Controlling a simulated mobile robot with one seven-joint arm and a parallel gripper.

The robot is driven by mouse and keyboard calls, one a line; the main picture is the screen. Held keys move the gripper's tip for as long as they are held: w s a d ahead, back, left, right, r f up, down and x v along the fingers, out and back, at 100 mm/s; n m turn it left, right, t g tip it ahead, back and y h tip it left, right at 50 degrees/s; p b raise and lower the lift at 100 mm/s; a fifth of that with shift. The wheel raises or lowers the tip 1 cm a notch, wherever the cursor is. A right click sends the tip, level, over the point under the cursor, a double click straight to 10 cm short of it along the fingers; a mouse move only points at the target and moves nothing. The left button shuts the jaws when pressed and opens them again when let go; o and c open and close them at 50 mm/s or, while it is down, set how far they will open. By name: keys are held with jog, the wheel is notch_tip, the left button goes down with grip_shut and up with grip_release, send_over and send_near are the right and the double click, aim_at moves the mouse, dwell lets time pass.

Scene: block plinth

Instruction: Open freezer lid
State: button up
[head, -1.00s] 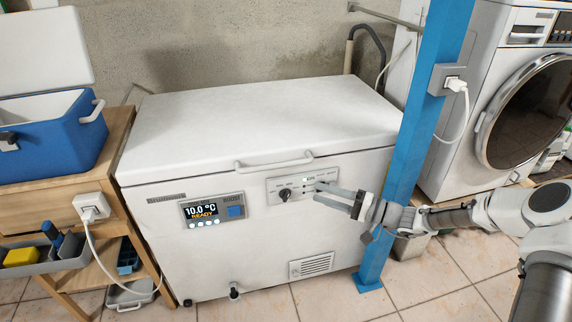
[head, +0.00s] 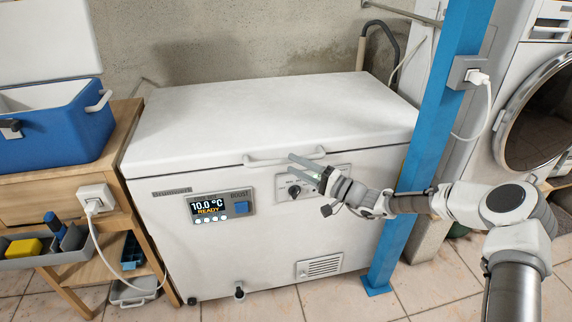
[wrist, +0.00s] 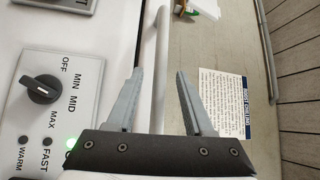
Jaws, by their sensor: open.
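The white chest freezer (head: 160,240) stands against the wall with its lid (head: 270,110) shut. A white bar handle (head: 262,162) runs along the lid's front edge. My gripper (head: 293,167) is open and empty at the handle's right part, in front of the control panel (head: 340,172). In the wrist view the handle (wrist: 163,45) runs lengthwise between the two fingers of my gripper (wrist: 159,72), with space on both sides. I cannot tell how deep it sits between them. The panel's black knob (wrist: 42,90) and a green light show beside the left finger.
A blue post (head: 425,150) with a plugged socket stands at the freezer's front right, close to my arm. A wooden bench (head: 60,185) with a blue cooler (head: 60,130) is at left. A washing machine (head: 535,110) is at right. The space above the lid is clear.

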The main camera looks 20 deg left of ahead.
aim_at(289, 162)
jog(key=shift+b+x, duration=0.3)
jog(key=shift+x, duration=1.55)
grip_shut()
